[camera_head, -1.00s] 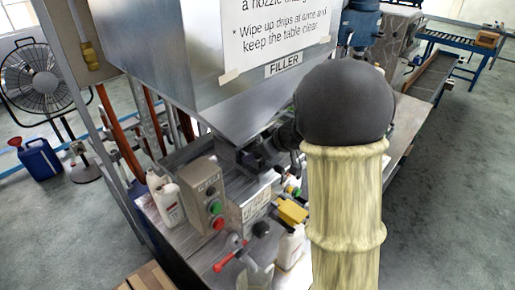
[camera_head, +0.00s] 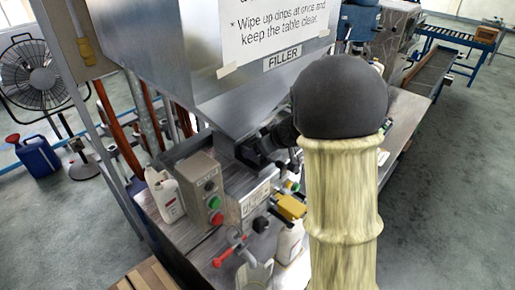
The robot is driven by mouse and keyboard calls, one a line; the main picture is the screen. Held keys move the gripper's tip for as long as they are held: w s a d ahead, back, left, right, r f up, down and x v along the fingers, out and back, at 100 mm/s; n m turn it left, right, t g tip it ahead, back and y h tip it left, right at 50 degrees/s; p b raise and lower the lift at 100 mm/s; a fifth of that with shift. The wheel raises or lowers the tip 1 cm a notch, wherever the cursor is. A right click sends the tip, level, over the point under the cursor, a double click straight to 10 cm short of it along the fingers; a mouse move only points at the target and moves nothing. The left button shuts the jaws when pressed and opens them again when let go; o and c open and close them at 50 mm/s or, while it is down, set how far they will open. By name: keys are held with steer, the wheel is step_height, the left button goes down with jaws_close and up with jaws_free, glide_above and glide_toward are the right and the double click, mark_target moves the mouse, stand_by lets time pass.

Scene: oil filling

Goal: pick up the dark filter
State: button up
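My arm, a cream ribbed sleeve with a black rounded joint, stands large in front of the machine. Dark parts stick out to the left from behind the joint, under the filler housing (camera_head: 250,95). They look like the end of my arm with my gripper (camera_head: 250,154), but the fingers cannot be made out, nor whether they hold anything. I cannot pick out the dark filter with certainty. A small black piece (camera_head: 261,224) lies on the metal table (camera_head: 180,237) beside a yellow part (camera_head: 290,207), but I cannot tell what it is.
A control box (camera_head: 202,190) with green and red buttons stands on the table, with a white jug (camera_head: 164,195) at its left. A red-handled part (camera_head: 230,248) and a pale container (camera_head: 290,241) are in front. A fan (camera_head: 38,75) and a blue can (camera_head: 38,157) stand far left.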

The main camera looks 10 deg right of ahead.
steer(key=shift+s+d, duration=0.15)
steer(key=shift+s, duration=0.4)
steer(key=o, duration=1.2)
steer(key=shift+w, duration=0.15)
steer(key=b+v, duration=0.4)
steer(key=v, duration=1.3)
steer(key=shift+d+r+b, duration=0.1)
steer(key=shift+d+b, duration=0.05)
steer(key=shift+b, duration=0.2)
